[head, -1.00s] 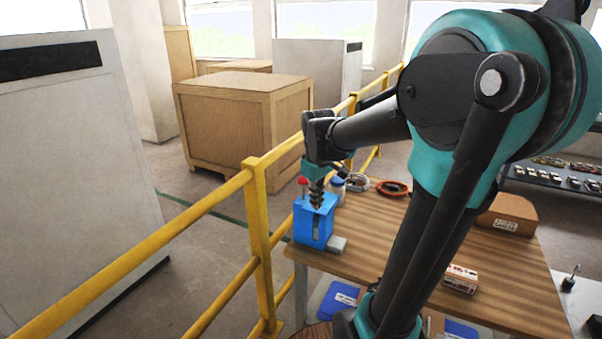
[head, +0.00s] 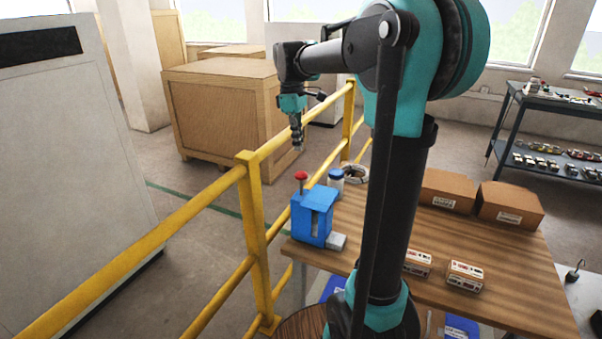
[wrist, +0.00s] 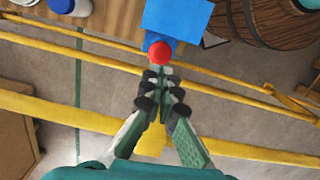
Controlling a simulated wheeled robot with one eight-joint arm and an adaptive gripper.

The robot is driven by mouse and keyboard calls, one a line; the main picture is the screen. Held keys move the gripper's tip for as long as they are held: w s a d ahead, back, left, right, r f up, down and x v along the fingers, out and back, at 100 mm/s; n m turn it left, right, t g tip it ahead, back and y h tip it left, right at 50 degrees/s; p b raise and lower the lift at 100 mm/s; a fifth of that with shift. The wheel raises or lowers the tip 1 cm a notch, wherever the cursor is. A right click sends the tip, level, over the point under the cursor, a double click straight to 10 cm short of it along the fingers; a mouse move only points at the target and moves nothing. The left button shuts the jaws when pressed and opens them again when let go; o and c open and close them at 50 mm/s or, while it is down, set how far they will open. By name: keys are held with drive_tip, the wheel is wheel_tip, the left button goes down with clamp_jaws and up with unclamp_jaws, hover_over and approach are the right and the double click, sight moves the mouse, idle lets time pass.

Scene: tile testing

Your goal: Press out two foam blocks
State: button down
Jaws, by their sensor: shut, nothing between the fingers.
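A blue press (head: 312,221) with a red ball knob (head: 301,176) on a stem stands at the left corner of the wooden table. A light grey block (head: 337,241) lies against the press's lower right side; I cannot tell whether it is foam or part of the press. My gripper (head: 299,147) is shut and empty, pointing down above the red knob and apart from it. In the wrist view the shut fingertips (wrist: 162,72) appear just below the red knob (wrist: 159,53), with the blue press (wrist: 177,18) beyond. The inside of the press is hidden.
A yellow railing (head: 251,205) runs close to the press. A white jar with a blue lid (head: 336,179) and a tape roll (head: 355,174) stand behind it. Small boxes (head: 465,276) and brown cartons (head: 510,205) sit to the right. The table's middle right (head: 450,235) is clear.

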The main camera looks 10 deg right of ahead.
drive_tip(key=shift+s+d+f, duration=0.1)
drive_tip(key=shift+d+f, duration=0.05)
drive_tip(key=shift+f, duration=1.6)
drive_tip(key=shift+s+d+f, duration=0.1)
drive_tip(key=shift+d+f, duration=0.05)
drive_tip(key=shift+f, duration=1.6)
drive_tip(key=shift+f, duration=3.1)
drive_tip(key=shift+w+a+r, duration=0.3)
drive_tip(key=shift+w+a, duration=0.1)
drive_tip(key=shift+a, duration=0.25)
drive_tip(key=shift+w+a+r, duration=0.25)
drive_tip(key=shift+w+a, duration=0.15)
drive_tip(key=shift+a, duration=0.2)
drive_tip(key=shift+r, duration=0.1)
wheel_tip(320, 180, up, 12)
hover_over(299, 172)
drive_tip(key=w+a, duration=0.2)
drive_tip(key=a, duration=0.1)
drive_tip(key=shift+a, duration=0.15)
